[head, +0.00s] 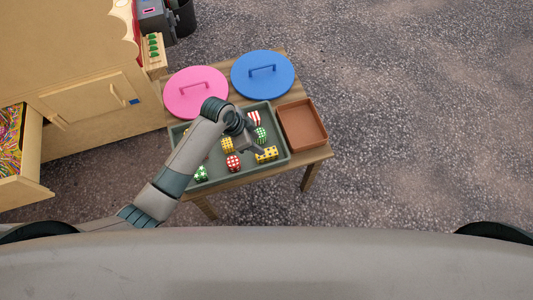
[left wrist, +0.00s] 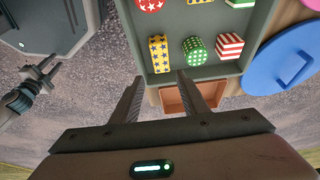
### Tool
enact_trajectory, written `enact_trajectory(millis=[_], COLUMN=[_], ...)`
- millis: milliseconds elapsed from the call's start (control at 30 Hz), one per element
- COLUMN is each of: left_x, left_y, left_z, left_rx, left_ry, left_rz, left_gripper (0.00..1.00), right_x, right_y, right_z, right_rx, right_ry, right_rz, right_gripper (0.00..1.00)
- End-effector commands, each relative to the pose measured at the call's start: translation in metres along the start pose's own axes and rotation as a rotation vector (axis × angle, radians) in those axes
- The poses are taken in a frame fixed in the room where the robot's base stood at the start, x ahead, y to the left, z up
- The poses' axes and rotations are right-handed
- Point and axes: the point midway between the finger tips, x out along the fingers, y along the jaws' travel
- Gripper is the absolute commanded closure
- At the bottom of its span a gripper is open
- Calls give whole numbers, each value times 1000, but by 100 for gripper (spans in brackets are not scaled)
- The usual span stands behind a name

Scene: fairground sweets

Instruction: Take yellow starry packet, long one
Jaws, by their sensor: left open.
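The long yellow packet with dark blue stars (head: 267,154) lies at the near right of the grey-green tray (head: 240,178). In the left wrist view the packet (left wrist: 159,54) shows whole, just beyond the fingertips and in line with the gap between them. My left gripper (head: 256,149) is open and empty, above the tray beside this packet. Its two fingers show apart in the left wrist view (left wrist: 160,79). My right gripper (left wrist: 46,70) shows small at the left of the left wrist view, away from the tray; its jaw state is unclear.
Nearby in the tray are a green dotted packet (left wrist: 195,50), a red-and-white striped one (left wrist: 229,46) and a red starry one (head: 233,162). An empty brown tray (head: 322,142), a pink lid (head: 190,100) and a blue lid (head: 250,88) share the table.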

Motion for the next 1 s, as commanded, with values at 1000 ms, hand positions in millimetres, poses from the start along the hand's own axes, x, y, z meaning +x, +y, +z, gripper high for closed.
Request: enact_trajectory(millis=[1000], left_x=[72], left_y=[-1], left_z=[1], left_rx=[-1], left_ry=[0], left_rz=[0], left_gripper=[59], right_x=[-6], right_y=[0], right_z=[0], right_rx=[0], right_ry=[-1], right_rz=[-1], right_gripper=[69])
